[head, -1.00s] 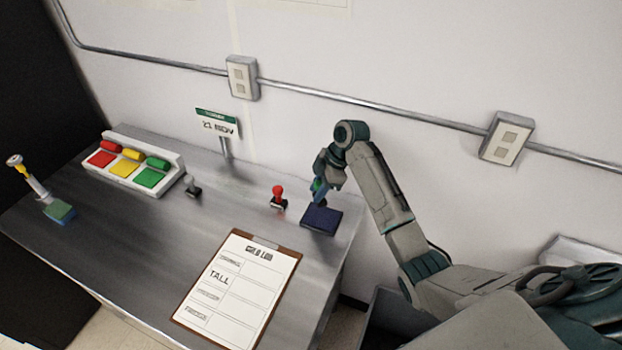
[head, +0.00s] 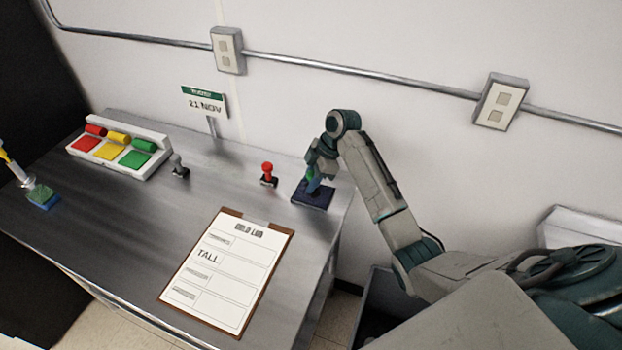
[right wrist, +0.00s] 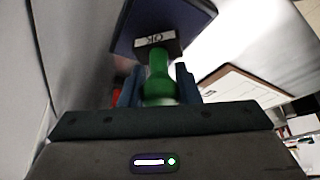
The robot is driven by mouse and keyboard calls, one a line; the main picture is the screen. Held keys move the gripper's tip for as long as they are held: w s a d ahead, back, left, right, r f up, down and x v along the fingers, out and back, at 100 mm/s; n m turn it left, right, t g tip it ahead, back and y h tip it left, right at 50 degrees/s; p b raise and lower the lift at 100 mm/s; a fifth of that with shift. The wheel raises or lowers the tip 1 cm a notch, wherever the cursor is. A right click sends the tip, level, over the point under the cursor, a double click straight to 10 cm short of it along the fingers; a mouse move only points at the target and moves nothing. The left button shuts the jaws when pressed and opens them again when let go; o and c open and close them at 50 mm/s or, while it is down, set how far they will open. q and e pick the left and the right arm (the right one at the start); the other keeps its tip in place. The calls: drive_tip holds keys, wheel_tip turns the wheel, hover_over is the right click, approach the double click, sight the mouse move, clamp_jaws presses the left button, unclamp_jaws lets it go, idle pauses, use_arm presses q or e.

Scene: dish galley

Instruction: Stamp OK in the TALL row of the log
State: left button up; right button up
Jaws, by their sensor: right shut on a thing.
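My right gripper (head: 315,180) is shut on a green-handled stamp and holds it upright over the dark blue ink pad (head: 318,200) at the table's right end. In the right wrist view the green stamp (right wrist: 158,75) sits between the two fingers, with an OK label on its block and the ink pad (right wrist: 170,18) at its base. I cannot tell for certain whether its face touches the pad. The log (head: 228,270) lies on a brown clipboard, with the word TALL in its second row; the boxes to the right look blank. My left gripper is not in view.
A red-handled stamp (head: 268,174) and a grey-handled stamp (head: 179,166) stand behind the log. A tray of red, yellow and green pads (head: 119,150), a 21 NOV sign (head: 205,102) and a blue-green sponge-like block (head: 42,197) are further left. The metal table between is clear.

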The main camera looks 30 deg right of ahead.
drive_tip(key=shift+f, duration=0.1)
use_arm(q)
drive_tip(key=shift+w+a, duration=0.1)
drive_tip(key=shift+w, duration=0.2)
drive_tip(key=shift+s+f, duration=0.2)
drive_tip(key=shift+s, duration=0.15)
use_arm(e)
drive_tip(key=shift+f, duration=0.35)
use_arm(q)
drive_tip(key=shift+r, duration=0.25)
use_arm(e)
drive_tip(key=shift+s+f, duration=0.1)
idle(1.4)
wheel_tip(320, 180, up, 7)
drive_tip(key=p, duration=0.7)
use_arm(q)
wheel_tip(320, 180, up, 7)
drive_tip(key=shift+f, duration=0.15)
